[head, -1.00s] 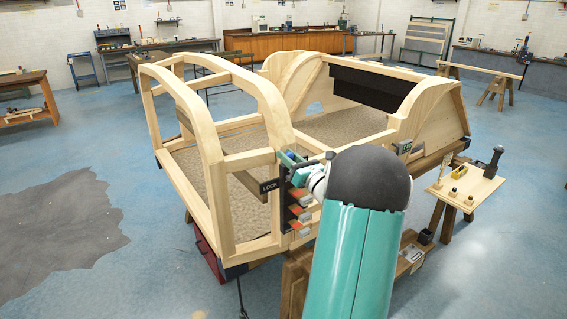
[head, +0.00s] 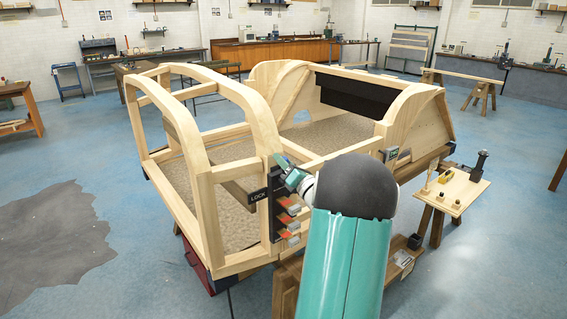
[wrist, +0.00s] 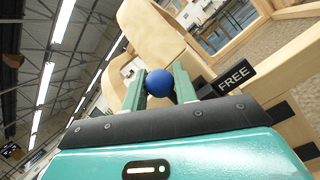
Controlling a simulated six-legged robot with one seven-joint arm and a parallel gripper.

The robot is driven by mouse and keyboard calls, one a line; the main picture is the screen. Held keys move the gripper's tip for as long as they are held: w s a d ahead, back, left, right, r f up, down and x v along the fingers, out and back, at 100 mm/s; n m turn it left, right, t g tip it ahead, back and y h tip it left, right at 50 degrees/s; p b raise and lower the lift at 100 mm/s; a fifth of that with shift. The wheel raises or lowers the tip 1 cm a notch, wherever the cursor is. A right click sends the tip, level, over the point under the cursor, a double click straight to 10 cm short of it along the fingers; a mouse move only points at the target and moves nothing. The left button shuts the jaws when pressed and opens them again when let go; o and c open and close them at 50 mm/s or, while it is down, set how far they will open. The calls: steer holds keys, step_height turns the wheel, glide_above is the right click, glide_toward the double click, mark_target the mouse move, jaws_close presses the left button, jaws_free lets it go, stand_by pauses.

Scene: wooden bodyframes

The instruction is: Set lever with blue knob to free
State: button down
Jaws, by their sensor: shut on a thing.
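The blue knob (wrist: 160,83) sits between the two green fingers of my gripper (wrist: 159,87) in the wrist view, and the gripper is shut on it. A black FREE sign (wrist: 232,77) is just right of the fingers there. In the head view my gripper (head: 284,166) is at the wooden frame's near post, above and right of the black LOCK sign (head: 258,195). My arm hides part of this area, and I cannot make out the knob or the lever's shaft in the head view.
The wooden bodyframe (head: 205,185) fills the middle. Several orange-and-grey pieces (head: 288,222) sit on the post below my gripper. A small tool stand (head: 455,192) is at the right, and a dark mat (head: 45,235) lies on open blue floor at the left.

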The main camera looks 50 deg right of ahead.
steer(key=shift+d, duration=0.1)
steer(key=c, duration=1.1)
jaws_free()
steer(key=shift+c, duration=0.2)
steer(key=shift+s, duration=0.1)
steer(key=v, duration=1.3)
steer(key=shift+s, duration=0.3)
steer(key=shift+f, duration=0.1)
